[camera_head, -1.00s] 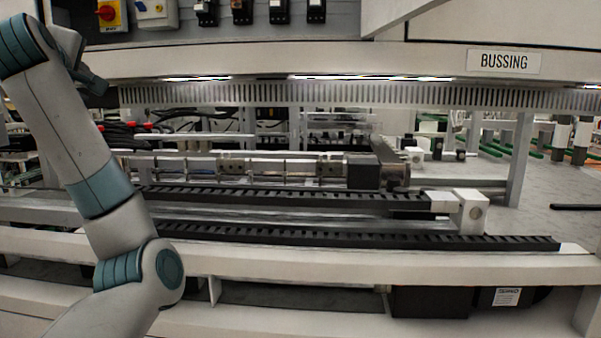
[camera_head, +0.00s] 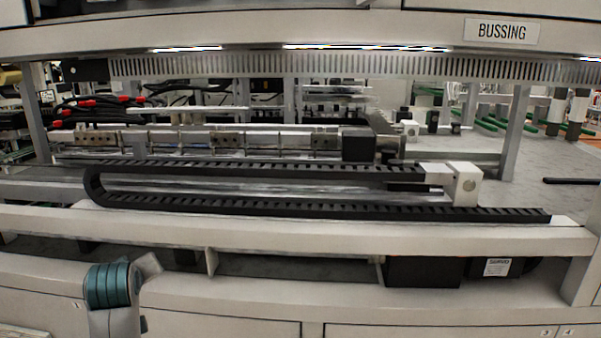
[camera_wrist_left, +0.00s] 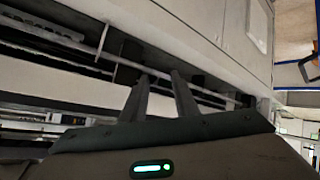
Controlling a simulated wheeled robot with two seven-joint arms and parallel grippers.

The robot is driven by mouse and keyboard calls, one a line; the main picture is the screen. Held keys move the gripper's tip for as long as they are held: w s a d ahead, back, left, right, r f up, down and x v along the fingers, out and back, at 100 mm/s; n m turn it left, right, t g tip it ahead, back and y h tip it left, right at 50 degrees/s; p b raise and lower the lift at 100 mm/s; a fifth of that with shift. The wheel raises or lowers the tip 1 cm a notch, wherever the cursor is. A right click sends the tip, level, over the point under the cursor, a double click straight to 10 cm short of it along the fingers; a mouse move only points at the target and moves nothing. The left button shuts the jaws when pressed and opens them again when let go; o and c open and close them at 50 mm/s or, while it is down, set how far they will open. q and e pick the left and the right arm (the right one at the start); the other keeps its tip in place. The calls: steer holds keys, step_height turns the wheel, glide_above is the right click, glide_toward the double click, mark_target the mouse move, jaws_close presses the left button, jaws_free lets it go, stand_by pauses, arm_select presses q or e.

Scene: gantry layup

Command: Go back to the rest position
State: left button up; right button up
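My left gripper (camera_wrist_left: 160,80) shows in the left wrist view. Its two dark fingers stand apart with nothing between them, so it is open and empty. They point toward the pale machine front and its dark recess. In the head view, only a grey and teal part of my left arm (camera_head: 112,290) shows low at the left, in front of the machine's lower ledge. The left gripper itself cannot be made out there. My right gripper is in neither view.
The gantry machine fills the head view, with a black cable chain (camera_head: 270,212) and a white end block (camera_head: 466,184). A white beam (camera_head: 300,236) runs along its front. A "BUSSING" sign (camera_head: 501,31) is at the top right. White lower panels (camera_head: 440,331) stand below.

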arm_select(q)
steer(key=s+d+f+m+g+h, duration=0.1)
steer(key=s+d+f+m+g, duration=0.2)
steer(key=s+f, duration=0.7)
steer(key=s+d+f+m+h, duration=0.1)
steer(key=s+d+f+m, duration=0.25)
steer(key=s+f, duration=0.7)
steer(key=s+d+f+m+g+h, duration=0.1)
steer(key=s+d+f, duration=0.25)
steer(key=s, duration=0.45)
steer(key=s+d+f+m+g+h, duration=0.1)
steer(key=s+d+f+m+g, duration=0.1)
steer(key=s+f, duration=0.35)
steer(key=s+d+f+m+g, duration=0.1)
steer(key=s+d+f, duration=0.2)
steer(key=s, duration=0.6)
step_height(320, 180, down, 26)
steer(key=g, duration=0.1)
steer(key=s+a+f, duration=0.1)
steer(key=s+f, duration=0.8)
steer(key=s+a+f+g, duration=0.1)
steer(key=s+a+f, duration=0.1)
steer(key=s+f, duration=0.8)
steer(key=shift+s+a+f, duration=0.15)
steer(key=shift+a+f, duration=0.05)
steer(key=shift+a, duration=0.05)
